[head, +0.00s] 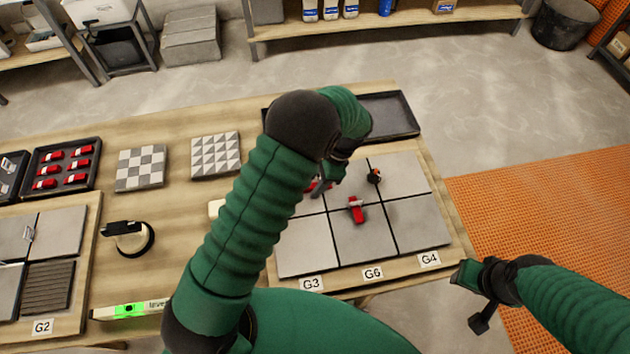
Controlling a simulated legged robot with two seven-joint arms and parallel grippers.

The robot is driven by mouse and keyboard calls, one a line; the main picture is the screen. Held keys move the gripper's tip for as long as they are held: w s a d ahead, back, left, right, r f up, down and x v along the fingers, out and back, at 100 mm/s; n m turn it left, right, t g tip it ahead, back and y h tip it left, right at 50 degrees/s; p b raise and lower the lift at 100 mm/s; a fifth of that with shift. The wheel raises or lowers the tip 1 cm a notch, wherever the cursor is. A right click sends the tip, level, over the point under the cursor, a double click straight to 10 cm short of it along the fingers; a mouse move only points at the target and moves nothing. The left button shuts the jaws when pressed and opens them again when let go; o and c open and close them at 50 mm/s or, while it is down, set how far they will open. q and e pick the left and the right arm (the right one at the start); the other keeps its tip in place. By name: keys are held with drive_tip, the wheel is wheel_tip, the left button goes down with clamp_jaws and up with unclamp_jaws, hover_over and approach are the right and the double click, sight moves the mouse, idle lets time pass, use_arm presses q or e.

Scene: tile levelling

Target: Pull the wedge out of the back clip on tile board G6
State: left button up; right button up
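The tile board (340,290) carries grey tiles in a grid, with labels G3, G6 (373,273) and G4 along its front edge. A red wedge (356,209) stands in a clip at the joint between the middle tiles. A dark clip with a little red (374,176) sits farther back on the right-hand joint. Another red piece (312,186) shows at the left-hand joint, partly hidden by my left gripper (322,188). That gripper points down there; its fingers are too small and covered to read. My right gripper (470,298) is open and empty, off the board's front right corner.
A dark tray (388,116) lies behind the board. A tray of red wedges (40,184), patterned tiles (215,155), a suction cup (127,239) and a green level (131,310) are on the left. Board G2 (72,320) is at far left. Orange matting (545,215) covers the floor right.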

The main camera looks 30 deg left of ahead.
use_arm(q)
drive_tip(key=v, duration=1.7)
drive_tip(key=s+a+f+n+t+h, duration=0.1)
drive_tip(key=s+f+n+t, duration=0.1)
drive_tip(key=s+n, duration=0.3)
drive_tip(key=s+a+f+n+t+h, duration=0.1)
drive_tip(key=s+n, duration=0.4)
drive_tip(key=s, duration=0.7)
wheel_tip(320, 180, down, 2)
drive_tip(key=shift+s+a+f+n+t+h, duration=0.15)
drive_tip(key=shift+a+n+t+h, duration=0.2)
drive_tip(key=shift+t+h, duration=0.65)
